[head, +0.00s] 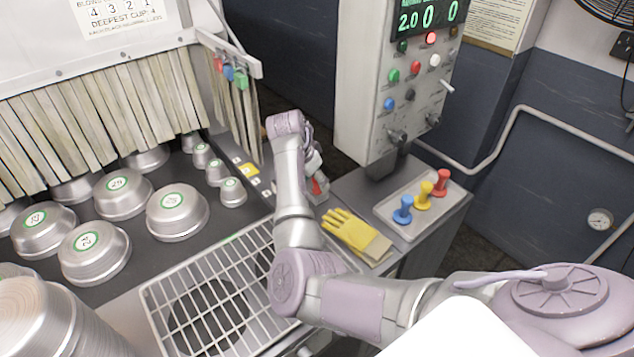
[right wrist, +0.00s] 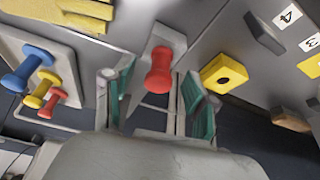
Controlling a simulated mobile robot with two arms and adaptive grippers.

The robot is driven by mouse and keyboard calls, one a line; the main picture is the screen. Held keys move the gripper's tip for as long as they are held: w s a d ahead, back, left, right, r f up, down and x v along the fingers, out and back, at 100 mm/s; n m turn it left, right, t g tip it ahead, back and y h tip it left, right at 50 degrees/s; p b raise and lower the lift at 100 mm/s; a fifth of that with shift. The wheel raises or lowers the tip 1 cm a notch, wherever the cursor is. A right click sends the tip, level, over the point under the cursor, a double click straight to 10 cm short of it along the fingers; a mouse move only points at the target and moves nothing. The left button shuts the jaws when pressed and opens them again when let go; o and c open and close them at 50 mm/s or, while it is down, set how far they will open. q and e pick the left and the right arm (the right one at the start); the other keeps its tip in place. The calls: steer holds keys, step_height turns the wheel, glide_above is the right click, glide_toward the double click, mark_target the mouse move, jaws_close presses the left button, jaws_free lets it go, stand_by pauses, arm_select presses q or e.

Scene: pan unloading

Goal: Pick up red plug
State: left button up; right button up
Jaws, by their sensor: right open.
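A red plug (head: 317,186) stands in a small grey holder beside the conveyor, partly hidden behind my right gripper (head: 312,162) in the head view. In the right wrist view the red plug (right wrist: 158,72) shows between the two fingers of my right gripper (right wrist: 156,98). The fingers have green pads, are spread apart, and grip nothing. Whether they reach around the plug or stay short of it I cannot tell. Another red plug (head: 442,181) stands on a grey tray (head: 390,219) with a yellow plug (head: 424,195) and a blue plug (head: 403,209). My left gripper is not in view.
Yellow gloves (head: 357,236) lie between the tray and the wire rack (head: 190,285). The control panel (head: 370,75) rises behind the tray. Several metal pans (head: 178,212) stand on the conveyor at left. A yellow block (right wrist: 223,73) is close to the right finger in the right wrist view.

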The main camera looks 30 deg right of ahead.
steer(key=shift+x, duration=1.25)
steer(key=shift+r, duration=0.1)
jaws_close()
